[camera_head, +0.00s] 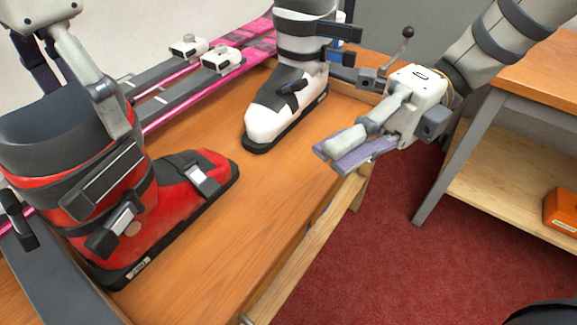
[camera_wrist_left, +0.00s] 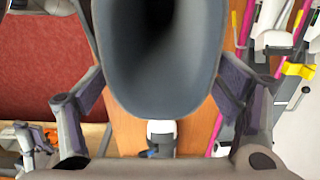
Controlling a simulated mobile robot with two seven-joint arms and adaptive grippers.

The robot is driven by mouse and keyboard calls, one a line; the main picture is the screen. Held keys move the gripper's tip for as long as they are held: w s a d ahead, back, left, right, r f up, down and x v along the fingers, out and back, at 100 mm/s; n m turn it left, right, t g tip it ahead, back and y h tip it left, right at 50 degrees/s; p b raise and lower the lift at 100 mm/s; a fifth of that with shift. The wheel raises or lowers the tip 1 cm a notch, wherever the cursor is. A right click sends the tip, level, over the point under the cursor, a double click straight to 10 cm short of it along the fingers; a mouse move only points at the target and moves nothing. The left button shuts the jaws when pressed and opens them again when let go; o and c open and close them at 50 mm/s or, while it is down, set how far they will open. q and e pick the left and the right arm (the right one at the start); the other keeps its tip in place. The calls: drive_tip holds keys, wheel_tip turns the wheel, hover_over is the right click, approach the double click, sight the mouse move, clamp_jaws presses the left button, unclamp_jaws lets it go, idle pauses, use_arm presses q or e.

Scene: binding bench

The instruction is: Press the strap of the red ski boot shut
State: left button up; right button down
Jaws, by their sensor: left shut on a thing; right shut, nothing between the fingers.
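The red ski boot (camera_head: 140,225) with a dark grey cuff stands upright on the wooden bench at the left of the head view. A dark strap (camera_head: 105,185) runs around its cuff, with buckles lower on the shell and over the forefoot (camera_head: 197,175). I cannot tell whether the strap is fully closed. My left gripper (camera_head: 88,85) is shut on the boot's cuff, its fingers either side; the far finger is mostly hidden. In the left wrist view the dark cuff (camera_wrist_left: 160,95) fills the space between the fingers. My right gripper (camera_head: 352,150) is shut and empty beyond the bench's right edge.
A white and grey ski boot (camera_head: 285,105) stands farther back, with strap ends sticking out to the right. Pink-edged skis (camera_head: 175,95) lie behind. The bench (camera_head: 230,240) is clear in front. A side table (camera_head: 540,70) stands right, above red carpet.

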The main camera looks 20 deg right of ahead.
use_arm(q)
drive_tip(key=o, duration=1.9)
wheel_tip(320, 180, up, 12)
drive_tip(key=shift+r, duration=0.1)
